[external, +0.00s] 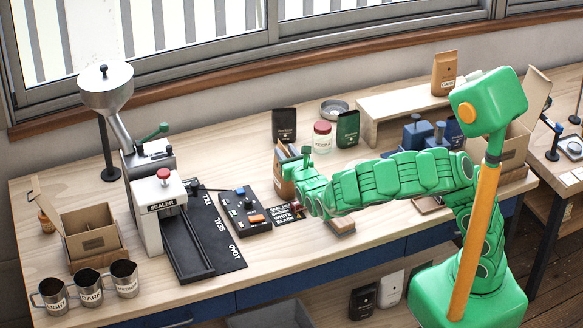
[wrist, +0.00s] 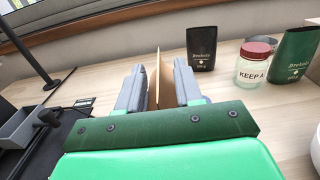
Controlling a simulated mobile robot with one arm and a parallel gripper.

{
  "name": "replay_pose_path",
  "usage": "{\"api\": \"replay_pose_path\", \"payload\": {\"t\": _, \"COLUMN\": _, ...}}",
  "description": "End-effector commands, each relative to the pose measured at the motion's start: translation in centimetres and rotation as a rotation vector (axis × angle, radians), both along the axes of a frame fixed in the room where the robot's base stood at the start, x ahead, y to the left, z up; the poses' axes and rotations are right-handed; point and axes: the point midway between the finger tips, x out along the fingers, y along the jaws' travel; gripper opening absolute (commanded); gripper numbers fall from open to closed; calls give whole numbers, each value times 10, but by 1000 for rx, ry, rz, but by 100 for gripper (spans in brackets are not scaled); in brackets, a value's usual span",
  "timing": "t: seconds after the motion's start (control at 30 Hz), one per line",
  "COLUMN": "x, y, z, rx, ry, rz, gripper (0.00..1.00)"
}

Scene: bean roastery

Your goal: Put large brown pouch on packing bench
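A brown pouch (external: 281,176) stands upright on the light wooden bench (external: 262,257), partly hidden behind my gripper. In the wrist view the brown pouch (wrist: 154,88) shows nearly edge-on between my two grey fingers. My gripper (external: 297,160) is at the pouch; it also shows in the wrist view (wrist: 158,86), fingers apart on either side of the pouch. I cannot tell whether both fingers press on it. Another brown pouch (external: 445,74) stands on the raised wooden shelf (external: 392,101) at the back right.
Near my gripper stand a black pouch (external: 284,125), a red-lidded jar (external: 322,138) and a green pouch (external: 348,129). A control box (external: 244,211) and the sealer (external: 164,205) are to the left. Metal cups (external: 90,286) and an open carton (external: 92,235) stand at the far left.

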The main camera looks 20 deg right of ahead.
Motion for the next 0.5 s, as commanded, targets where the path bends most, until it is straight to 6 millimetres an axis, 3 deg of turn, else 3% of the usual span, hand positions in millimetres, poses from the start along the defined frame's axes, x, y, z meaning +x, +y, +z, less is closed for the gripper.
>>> {"api": "replay_pose_path", "payload": {"t": 0.2, "x": 14, "y": 0, "z": 0, "rx": 2, "ry": 1, "rz": 0, "gripper": 35}}
{"api": "replay_pose_path", "payload": {"t": 0.47, "x": 15, "y": 0, "z": 0, "rx": 1, "ry": 0, "rz": 0, "gripper": 35}}
{"api": "replay_pose_path", "payload": {"t": 0.5, "x": 15, "y": 0, "z": 0, "rx": 1, "ry": 0, "rz": 0, "gripper": 30}}
